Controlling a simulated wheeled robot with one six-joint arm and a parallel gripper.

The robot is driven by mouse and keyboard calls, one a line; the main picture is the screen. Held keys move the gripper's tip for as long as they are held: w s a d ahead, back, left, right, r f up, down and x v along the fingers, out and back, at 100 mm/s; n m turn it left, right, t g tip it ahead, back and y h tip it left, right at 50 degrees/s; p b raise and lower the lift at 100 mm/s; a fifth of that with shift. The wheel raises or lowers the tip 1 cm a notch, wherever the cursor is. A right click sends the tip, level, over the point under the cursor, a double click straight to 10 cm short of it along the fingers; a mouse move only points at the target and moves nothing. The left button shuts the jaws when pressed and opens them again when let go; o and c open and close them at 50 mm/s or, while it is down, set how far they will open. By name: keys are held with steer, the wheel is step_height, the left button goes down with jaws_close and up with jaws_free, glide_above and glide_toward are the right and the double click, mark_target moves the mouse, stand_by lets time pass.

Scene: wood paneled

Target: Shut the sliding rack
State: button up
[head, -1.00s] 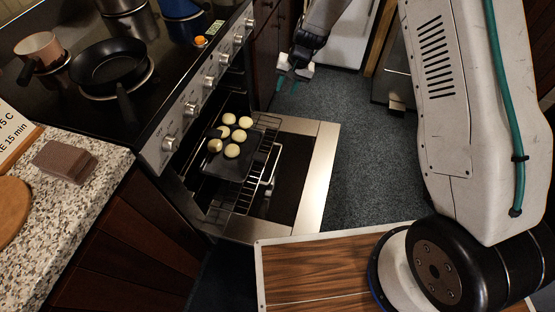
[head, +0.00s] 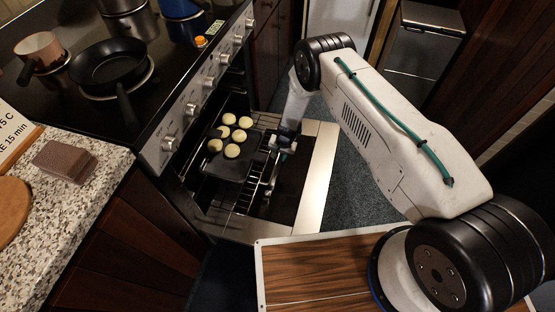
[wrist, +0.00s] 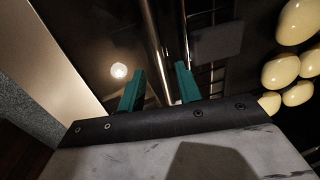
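The oven's sliding rack (head: 247,197) is a wire rack, pulled out over the lowered oven door (head: 318,175). A dark tray (head: 222,168) with several pale round buns (head: 232,151) lies on it. My gripper (head: 275,158) points down at the rack's outer edge, to the right of the tray. In the wrist view, the two teal fingers of my gripper (wrist: 160,82) are apart, with nothing clearly held. A shiny metal bar (wrist: 155,42) runs past just beyond the fingertips, and I cannot tell whether they touch it. Buns (wrist: 280,71) show at the right.
The stove top (head: 75,105) holds a black pan (head: 109,65) and other pots. A granite counter (head: 75,210) lies at the left. A wood-topped surface (head: 320,272) is near the front. Dark carpet (head: 348,185) is clear right of the door.

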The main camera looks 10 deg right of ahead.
mark_target(276, 161)
steer(key=shift+w+a+f, duration=0.1)
steer(key=shift+a+f, duration=0.1)
steer(key=shift+f, duration=0.75)
steer(key=shift+a+f, duration=0.15)
steer(key=shift+f, duration=0.75)
jaws_close()
steer(key=shift+w, duration=0.1)
